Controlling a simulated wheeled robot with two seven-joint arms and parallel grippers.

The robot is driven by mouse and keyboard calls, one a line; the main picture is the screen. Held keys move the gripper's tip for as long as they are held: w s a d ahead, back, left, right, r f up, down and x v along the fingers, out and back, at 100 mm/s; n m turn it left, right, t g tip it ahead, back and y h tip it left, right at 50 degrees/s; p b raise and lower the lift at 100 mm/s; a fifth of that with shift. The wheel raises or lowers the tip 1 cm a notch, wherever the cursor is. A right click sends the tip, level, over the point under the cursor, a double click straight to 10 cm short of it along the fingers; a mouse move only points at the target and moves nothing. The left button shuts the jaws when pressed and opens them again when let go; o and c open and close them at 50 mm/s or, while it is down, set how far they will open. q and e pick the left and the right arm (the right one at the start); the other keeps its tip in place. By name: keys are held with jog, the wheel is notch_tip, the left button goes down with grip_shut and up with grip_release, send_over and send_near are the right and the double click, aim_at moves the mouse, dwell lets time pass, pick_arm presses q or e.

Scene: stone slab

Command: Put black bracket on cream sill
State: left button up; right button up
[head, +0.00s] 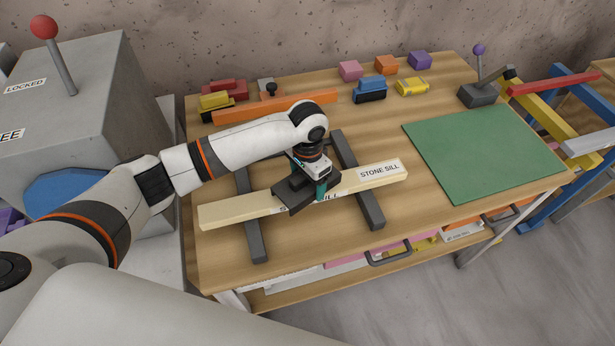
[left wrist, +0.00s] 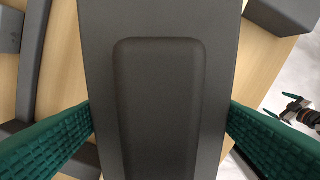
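The cream sill (head: 235,212) is a long pale bar labelled "STONE SILL", lying across two dark supports on the wooden table in the head view. The black bracket (head: 294,192) is over its middle and hides part of the sill; I cannot tell whether it rests on it. My left gripper (head: 310,190) points down at the bracket. In the left wrist view its green fingers flank the bracket (left wrist: 162,100) and appear to touch both sides. My right gripper (left wrist: 281,106) shows small at the right of that view, its green fingertips apart.
Dark support bars (head: 369,208) lie under the sill. A green mat (head: 484,152) is at the right, by a purple-knobbed lever (head: 479,88). An orange bar (head: 240,113) and several toy blocks line the back. A grey box (head: 80,105) with a red-knobbed lever stands left.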

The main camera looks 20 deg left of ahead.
pick_arm(q)
jog(key=shift+o, duration=1.1)
jog(key=shift+r, duration=0.1)
notch_tip(320, 180, up, 11)
jog(key=shift+f+b, duration=0.1)
jog(key=shift+b, duration=0.9)
jog(key=shift+r, duration=0.7)
